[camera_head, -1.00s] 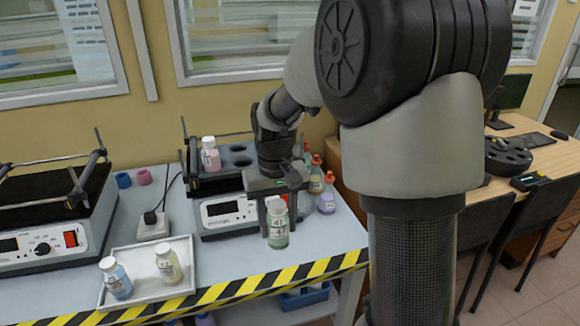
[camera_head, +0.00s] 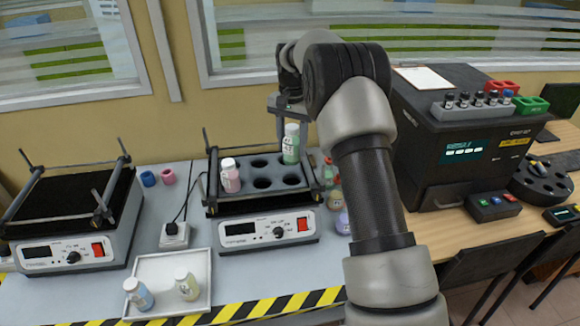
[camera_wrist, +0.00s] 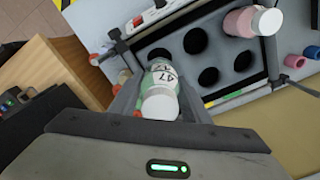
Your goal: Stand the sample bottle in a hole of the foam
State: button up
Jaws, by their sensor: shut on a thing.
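The sample bottle (camera_head: 291,150), green with a white cap and a label reading 47, is held upright by my gripper (camera_head: 290,118). In the wrist view the bottle (camera_wrist: 160,76) sits between the two fingers of my gripper (camera_wrist: 157,92). The dark foam (camera_head: 276,172) with round holes is on the right-hand shaker. The bottle is at the foam's back right hole; whether its base is inside that hole or just above it, I cannot tell. A pink bottle (camera_head: 230,177) stands in the foam's left side. Several other holes are empty.
Clamp bars (camera_head: 212,175) with upright posts flank the foam. A white tray (camera_head: 172,268) with two bottles lies front left. Several bottles (camera_head: 342,222) stand close to the shaker's right. A large dark analyser (camera_head: 460,130) is at the right.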

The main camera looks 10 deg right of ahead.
aim_at(292, 157)
notch_tip(292, 157, down, 5)
jog(key=shift+s+r, duration=0.15)
jog(key=shift+f, duration=2.35)
jog(key=shift+f, duration=0.15)
jog(key=shift+f, duration=0.15)
jog(key=o, duration=0.9)
